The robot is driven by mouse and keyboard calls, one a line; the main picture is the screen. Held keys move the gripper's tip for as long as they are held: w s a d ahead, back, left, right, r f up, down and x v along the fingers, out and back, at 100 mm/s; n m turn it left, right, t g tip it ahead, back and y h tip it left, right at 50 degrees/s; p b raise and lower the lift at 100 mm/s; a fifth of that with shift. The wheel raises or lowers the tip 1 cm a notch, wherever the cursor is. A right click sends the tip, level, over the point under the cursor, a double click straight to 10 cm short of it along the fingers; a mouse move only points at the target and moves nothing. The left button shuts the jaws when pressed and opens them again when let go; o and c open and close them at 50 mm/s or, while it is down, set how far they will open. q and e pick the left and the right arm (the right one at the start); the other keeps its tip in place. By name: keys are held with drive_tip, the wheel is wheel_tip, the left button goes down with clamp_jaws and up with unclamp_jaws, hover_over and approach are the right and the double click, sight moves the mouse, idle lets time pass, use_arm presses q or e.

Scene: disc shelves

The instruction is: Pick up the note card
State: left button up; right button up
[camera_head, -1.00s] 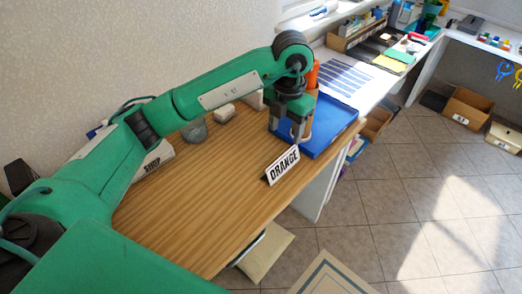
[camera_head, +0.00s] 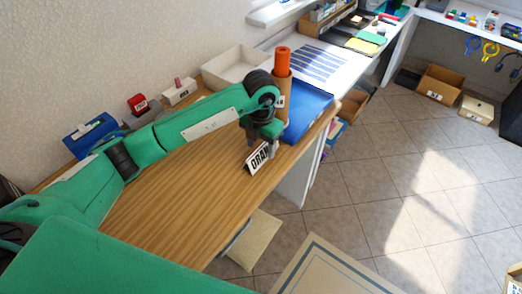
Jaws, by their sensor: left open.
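A small white card with black lettering (camera_head: 257,161) stands tilted on the wooden table near its right edge. The letters "ORAN" show and its right end is hidden behind a gripper finger. It is the only card-like thing I see close to my gripper. My left gripper (camera_head: 262,146) is open, pointing down right at the card's upper edge. I cannot tell whether the fingers touch it or straddle it. My right gripper is not in view.
A brown tube with an orange top (camera_head: 283,64) stands on the blue tray (camera_head: 309,108) just behind my gripper. A white bin (camera_head: 235,65), a red tape dispenser (camera_head: 138,104) and a blue box (camera_head: 92,135) line the wall. The wooden table's front (camera_head: 190,210) is clear.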

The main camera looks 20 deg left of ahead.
use_arm(q)
wheel_tip(320, 180, down, 2)
drive_tip(key=c, duration=1)
drive_tip(key=shift+c, duration=0.2)
